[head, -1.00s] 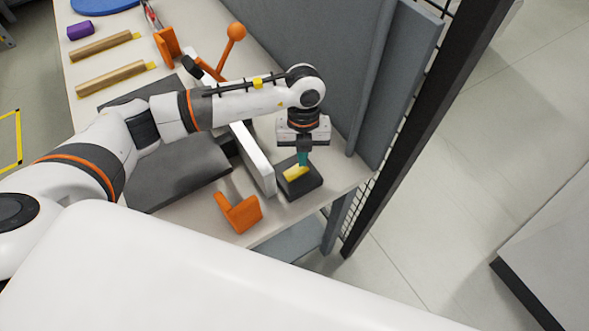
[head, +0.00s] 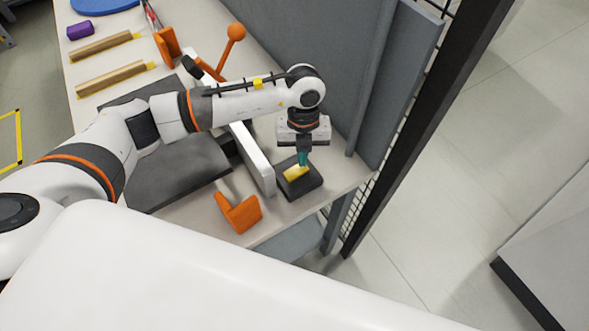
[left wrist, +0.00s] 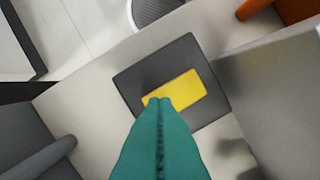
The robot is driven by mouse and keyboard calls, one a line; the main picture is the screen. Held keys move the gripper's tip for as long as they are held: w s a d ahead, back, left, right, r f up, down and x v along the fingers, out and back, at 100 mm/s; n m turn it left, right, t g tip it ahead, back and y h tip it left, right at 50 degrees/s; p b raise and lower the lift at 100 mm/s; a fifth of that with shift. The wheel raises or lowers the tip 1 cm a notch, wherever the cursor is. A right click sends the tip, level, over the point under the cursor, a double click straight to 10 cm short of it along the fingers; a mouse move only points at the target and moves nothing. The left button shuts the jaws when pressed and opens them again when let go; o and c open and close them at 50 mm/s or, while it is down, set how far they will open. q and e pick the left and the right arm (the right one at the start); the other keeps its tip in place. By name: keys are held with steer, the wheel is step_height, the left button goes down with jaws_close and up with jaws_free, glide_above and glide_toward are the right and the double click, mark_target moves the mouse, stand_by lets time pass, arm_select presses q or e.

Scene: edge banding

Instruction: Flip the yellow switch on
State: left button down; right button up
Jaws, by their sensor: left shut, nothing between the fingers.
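The yellow switch (head: 296,172) sits on a dark box (head: 300,186) near the table's right end. In the left wrist view the yellow switch (left wrist: 182,91) lies in the middle of the dark box (left wrist: 205,55). My left gripper (head: 303,161) is shut and empty, pointing down over the box. Its green fingertips (left wrist: 158,102) overlap one end of the switch in the left wrist view. I cannot tell whether they touch it. The far end of the switch shows clear. My right gripper is not in view.
A white rail (head: 254,160) stands just left of the box. An orange bracket (head: 241,213) is at the front edge, and an orange ball lever (head: 235,32) stands behind. A grey panel (head: 320,55) bounds the table's back. Wood strips (head: 113,77) lie at far left.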

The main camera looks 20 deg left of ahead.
arm_select(q)
steer(key=shift+f+b, duration=0.75)
steer(key=shift+f, duration=0.2)
stand_by(0.6)
steer(key=shift+r, duration=0.15)
steer(key=shift+r+p, duration=2.45)
steer(key=shift+r, duration=1)
